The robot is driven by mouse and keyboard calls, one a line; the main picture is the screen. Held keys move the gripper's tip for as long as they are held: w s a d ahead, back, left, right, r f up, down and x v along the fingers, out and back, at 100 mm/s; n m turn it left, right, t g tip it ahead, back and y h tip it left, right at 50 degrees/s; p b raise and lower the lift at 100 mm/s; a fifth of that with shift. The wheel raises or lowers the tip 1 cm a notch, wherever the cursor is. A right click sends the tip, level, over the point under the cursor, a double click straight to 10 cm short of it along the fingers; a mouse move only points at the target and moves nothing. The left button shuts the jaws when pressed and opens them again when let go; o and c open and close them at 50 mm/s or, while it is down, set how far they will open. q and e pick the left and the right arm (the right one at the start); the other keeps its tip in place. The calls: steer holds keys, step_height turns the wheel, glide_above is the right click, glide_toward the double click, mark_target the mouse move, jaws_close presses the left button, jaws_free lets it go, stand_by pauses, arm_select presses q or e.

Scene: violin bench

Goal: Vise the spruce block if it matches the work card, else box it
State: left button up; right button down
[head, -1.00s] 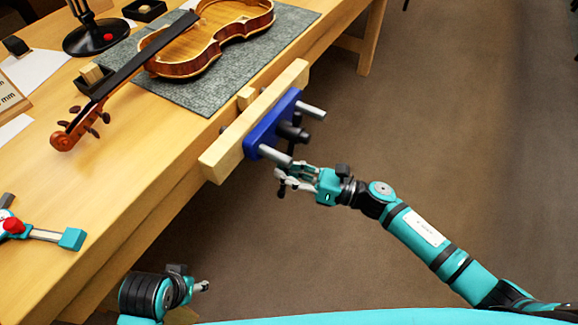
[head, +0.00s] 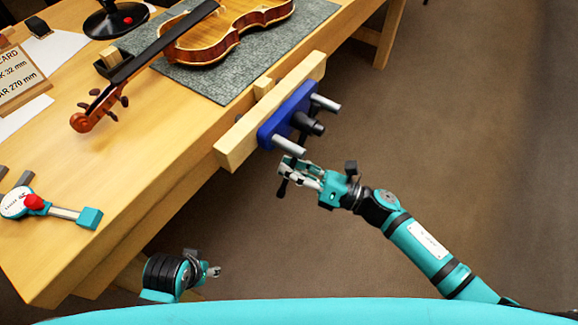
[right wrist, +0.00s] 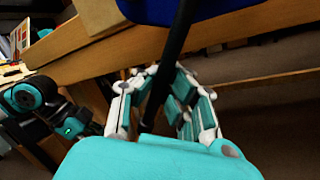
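The vise has a pale wooden jaw (head: 240,140), a blue plate (head: 270,131) and a black handle (head: 282,188). My right gripper (head: 290,169) is below the plate, its fingers on both sides of the handle. In the right wrist view the black bar (right wrist: 168,75) runs between the fingertips, which look closed on it. A small pale wood piece (head: 263,87), seemingly the spruce block, shows between jaw and bench edge.
A violin (head: 215,38) lies on a grey mat (head: 215,84), its scroll over the bare bench. A teal measuring tool (head: 62,212) with a red knob lies at the front left. A black box (head: 112,68) and a lamp base (head: 115,20) stand behind. Floor to the right is clear.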

steer(key=c, duration=1.5)
jaws_free()
steer(key=shift+d, duration=0.3)
steer(key=shift+o, duration=0.8)
steer(key=shift+a, duration=0.1)
steer(key=v, duration=1.2)
